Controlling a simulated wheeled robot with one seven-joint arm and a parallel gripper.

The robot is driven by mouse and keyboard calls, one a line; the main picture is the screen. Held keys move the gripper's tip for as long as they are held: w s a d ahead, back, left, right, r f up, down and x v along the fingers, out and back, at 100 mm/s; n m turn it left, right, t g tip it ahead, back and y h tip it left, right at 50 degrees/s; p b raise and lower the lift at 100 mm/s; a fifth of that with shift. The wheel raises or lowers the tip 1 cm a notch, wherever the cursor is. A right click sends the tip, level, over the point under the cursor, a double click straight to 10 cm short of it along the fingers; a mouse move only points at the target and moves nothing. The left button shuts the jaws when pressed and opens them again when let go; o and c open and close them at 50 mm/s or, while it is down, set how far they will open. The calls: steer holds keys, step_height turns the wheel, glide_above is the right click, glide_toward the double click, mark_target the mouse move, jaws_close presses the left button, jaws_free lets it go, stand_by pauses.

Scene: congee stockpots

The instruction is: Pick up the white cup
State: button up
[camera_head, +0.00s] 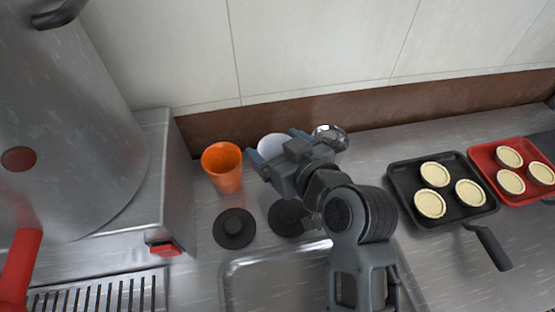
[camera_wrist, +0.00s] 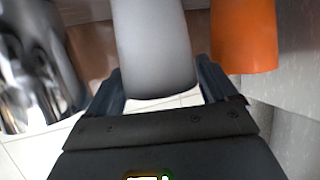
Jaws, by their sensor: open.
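The white cup (camera_head: 271,144) stands on the counter near the back wall, partly hidden behind my gripper in the head view. In the wrist view, the white cup (camera_wrist: 153,48) extends from the top edge to between the two fingers. My gripper (camera_head: 279,149) is open, its fingers on either side of the cup. In the wrist view, my gripper (camera_wrist: 162,80) shows a small gap beside the cup at the right finger; contact at the left finger is unclear.
An orange cup (camera_head: 222,168) stands close to the left; it also shows in the wrist view (camera_wrist: 244,38). A shiny metal object (camera_head: 331,137) is to the right. Two dark round lids (camera_head: 234,229) lie in front. A black tray (camera_head: 408,172) and red tray (camera_head: 484,152) hold tarts.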

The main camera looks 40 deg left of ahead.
steer(key=shift+c, duration=0.5)
steer(key=c, duration=0.7)
steer(key=shift+o, duration=0.2)
steer(key=shift+r, duration=0.1)
